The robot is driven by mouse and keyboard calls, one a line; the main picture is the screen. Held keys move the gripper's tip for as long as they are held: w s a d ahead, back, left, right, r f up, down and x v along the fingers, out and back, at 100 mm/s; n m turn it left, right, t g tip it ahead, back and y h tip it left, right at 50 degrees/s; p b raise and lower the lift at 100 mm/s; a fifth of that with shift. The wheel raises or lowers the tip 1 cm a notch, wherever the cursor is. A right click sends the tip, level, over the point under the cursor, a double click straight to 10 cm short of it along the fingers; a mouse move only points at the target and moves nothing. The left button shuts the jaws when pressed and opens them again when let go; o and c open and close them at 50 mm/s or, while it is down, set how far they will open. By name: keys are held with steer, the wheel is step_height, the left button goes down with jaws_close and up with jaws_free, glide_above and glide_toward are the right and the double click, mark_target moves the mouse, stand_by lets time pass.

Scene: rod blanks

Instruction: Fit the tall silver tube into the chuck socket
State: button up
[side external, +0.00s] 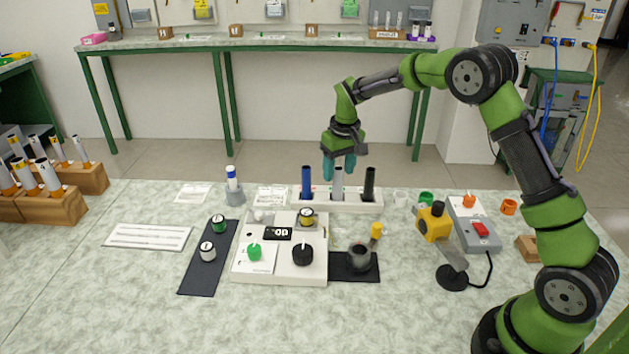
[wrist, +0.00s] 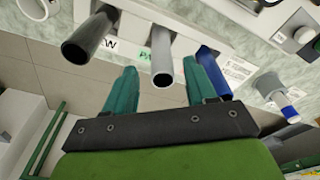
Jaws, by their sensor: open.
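The tall silver tube (side external: 338,185) stands upright in the middle of a white rack (side external: 360,207), between a blue tube (side external: 306,181) and a black tube (side external: 369,184). My gripper (side external: 340,174) is open at the silver tube's top. In the wrist view the silver tube (wrist: 161,55) shows between my two spread teal fingers (wrist: 164,66), with a gap on each side. The chuck appears to be the dark grey round piece (side external: 359,258) with a yellow-knobbed lever, on a black mat (side external: 342,274). I cannot see into its socket.
A white panel (side external: 280,275) with knobs sits left of the chuck. A yellow-headed device on a black stand (side external: 453,277) and a grey box with a red switch (side external: 480,232) stand to the right.

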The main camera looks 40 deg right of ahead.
mark_target(337, 183)
steer(key=f, duration=0.4)
steer(key=shift+a+f, duration=0.2)
steer(key=shift+f, duration=0.15)
jaws_close()
step_height(337, 183, up, 10)
steer(key=shift+w+a+r, duration=0.1)
steer(key=shift+r, duration=0.15)
steer(key=shift+s+a+r, duration=0.15)
steer(key=shift+a+r, duration=0.1)
steer(key=shift+r, duration=0.2)
steer(key=shift+s+a+r, duration=0.15)
steer(key=shift+a+r, duration=0.05)
steer(key=shift+r, duration=0.2)
steer(key=s+a+f+n, duration=0.1)
steer(key=s+a+n, duration=0.35)
steer(key=s, duration=0.45)
steer(key=s+a+f+n, duration=0.1)
steer(key=s+a+n, duration=0.2)
steer(key=s+a, duration=0.4)
steer(key=shift+y, duration=0.4)
steer(key=shift+s+d+f, duration=0.15)
steer(key=shift+s+f, duration=0.1)
steer(key=shift+f, duration=1.15)
steer(key=shift+s+d+f, duration=0.1)
steer(key=shift+s+f, duration=0.2)
steer(key=shift+f, duration=1.05)
steer(key=shift+s+d+f, duration=0.15)
steer(key=shift+s+f, duration=0.1)
steer(key=shift+f, duration=1.15)
